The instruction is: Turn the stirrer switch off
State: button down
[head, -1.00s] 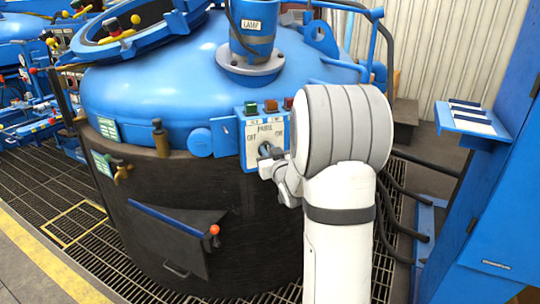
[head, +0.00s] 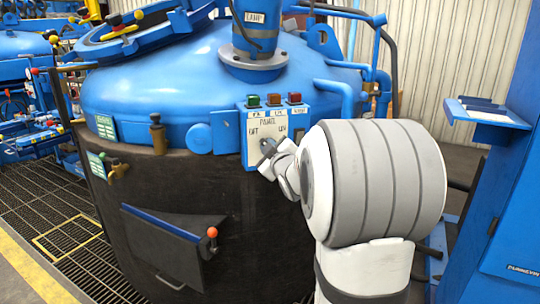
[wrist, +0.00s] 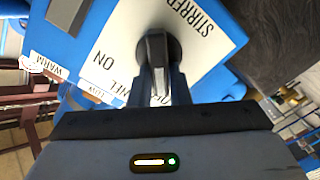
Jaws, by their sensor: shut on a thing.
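The stirrer switch is a dark grey rotary knob (wrist: 157,48) on a white label reading STIRRER in the wrist view, with ON printed beside it. It sits on the blue control panel (head: 253,158) on the side of the blue vessel, between OFF at left and ON at right in the head view. My gripper (wrist: 160,78) is shut on the knob's handle, with a finger on each side. In the head view my gripper (head: 267,149) reaches the panel from the right and hides part of the knob.
Green, orange and red lamps (head: 273,99) top the panel. The lamp housing (head: 256,40) rises above it on the vessel. A hatch with a red-balled lever (head: 212,233) is below left. A blue cabinet with a shelf (head: 490,113) stands at right.

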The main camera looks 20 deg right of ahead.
dwell(0.4)
jog(key=c, duration=1.4)
grip_release()
jog(key=shift+o, duration=0.2)
jog(key=s+p, duration=0.1)
jog(key=s, duration=0.6)
jog(key=shift+s+a, duration=0.4)
